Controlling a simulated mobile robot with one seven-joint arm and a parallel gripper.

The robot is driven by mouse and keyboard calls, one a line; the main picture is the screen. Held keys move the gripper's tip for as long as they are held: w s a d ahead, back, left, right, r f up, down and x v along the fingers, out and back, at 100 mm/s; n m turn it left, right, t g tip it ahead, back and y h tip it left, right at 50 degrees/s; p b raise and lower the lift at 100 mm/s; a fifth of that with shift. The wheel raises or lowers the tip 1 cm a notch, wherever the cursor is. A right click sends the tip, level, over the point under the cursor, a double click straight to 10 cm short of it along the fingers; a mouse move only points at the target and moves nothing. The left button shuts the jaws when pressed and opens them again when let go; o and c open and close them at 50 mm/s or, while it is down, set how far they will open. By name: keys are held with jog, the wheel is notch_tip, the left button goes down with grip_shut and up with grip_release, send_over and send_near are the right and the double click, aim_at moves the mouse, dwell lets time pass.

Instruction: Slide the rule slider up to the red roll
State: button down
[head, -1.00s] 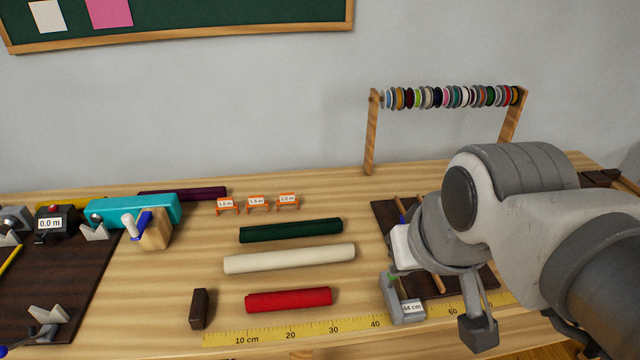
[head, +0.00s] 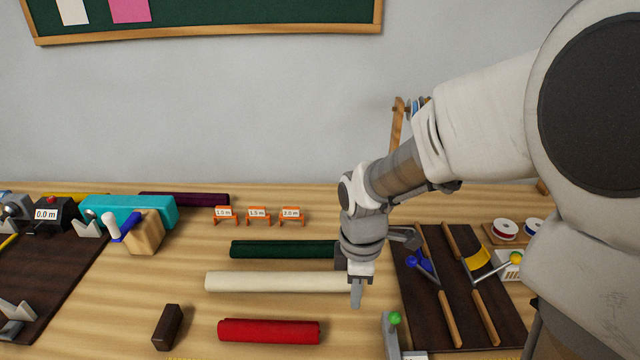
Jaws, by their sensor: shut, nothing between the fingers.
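The red roll (head: 268,331) lies flat near the front of the table. The rule slider (head: 391,343) is a grey upright piece with a green knob (head: 394,318), to the right of the red roll with a clear gap between them. Its base and label are cut off by the bottom edge. The yellow rule is almost wholly below the view. My gripper (head: 357,296) points down, shut and empty, by the right end of the cream roll. In the picture it is above and left of the slider, not visibly touching it.
A cream roll (head: 275,282) and a dark green roll (head: 285,249) lie behind the red one. A dark brown block (head: 167,328) stands left of it. A dark board with wooden strips (head: 410,305) lies right. Small orange-framed signs (head: 258,216) stand further back.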

aim_at(295, 328)
jog(key=shift+n, duration=0.3)
jog(key=f+b, duration=0.1)
jog(key=f, duration=0.2)
jog(key=f+b, duration=0.1)
jog(key=f, duration=0.3)
jog(key=f+b, duration=0.1)
jog(key=f, duration=0.3)
jog(key=shift+a+f, duration=0.15)
jog(key=shift+a, duration=0.1)
jog(key=shift+w+a, duration=0.1)
jog(key=shift+a, duration=1)
jog(key=shift+a+b, duration=0.3)
jog(key=shift+a, duration=0.6)
jog(key=a, duration=0.7)
jog(key=shift+w+a, duration=0.1)
jog(key=shift+w, duration=0.05)
